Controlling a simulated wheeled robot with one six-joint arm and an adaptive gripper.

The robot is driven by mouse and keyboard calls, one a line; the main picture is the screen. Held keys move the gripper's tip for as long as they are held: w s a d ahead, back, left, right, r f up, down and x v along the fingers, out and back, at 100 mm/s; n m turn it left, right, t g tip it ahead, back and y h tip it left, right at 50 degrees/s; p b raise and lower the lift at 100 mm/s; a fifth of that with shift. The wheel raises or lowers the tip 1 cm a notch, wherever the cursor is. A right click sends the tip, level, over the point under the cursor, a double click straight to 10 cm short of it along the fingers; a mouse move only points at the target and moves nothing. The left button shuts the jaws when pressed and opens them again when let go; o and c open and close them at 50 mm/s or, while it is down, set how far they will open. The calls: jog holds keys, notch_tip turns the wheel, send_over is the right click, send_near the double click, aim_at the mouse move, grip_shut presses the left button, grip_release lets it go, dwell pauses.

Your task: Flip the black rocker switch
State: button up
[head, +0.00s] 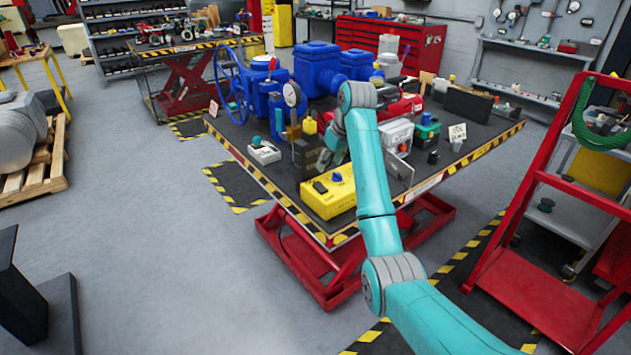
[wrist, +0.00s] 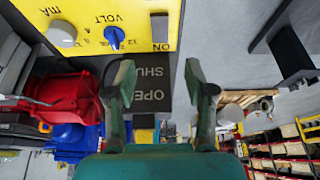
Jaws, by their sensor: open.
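A yellow box (head: 329,194) with a blue knob stands at the front corner of the table. A black rocker switch (head: 320,187) sits on its top, beside the knob. In the wrist view the yellow panel (wrist: 85,15) fills the top, with the blue volt knob (wrist: 113,36) and the dark rocker (wrist: 159,27) marked ON. My gripper (wrist: 158,72) is open, its two fingers apart with nothing held between them. Its tips show below the rocker in that picture; I see no contact.
A dark plate lettered OPEN and SHUT (wrist: 152,90) lies behind the fingers in the wrist view. Blue valve bodies (head: 316,66) and a handwheel stand behind on the table. A small white box (head: 264,153) is left of the yellow box. Open floor lies left.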

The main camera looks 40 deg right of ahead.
aim_at(319, 186)
jog(key=x, duration=1)
jog(key=shift+w+f, duration=0.1)
jog(key=shift+f, duration=0.3)
grip_shut()
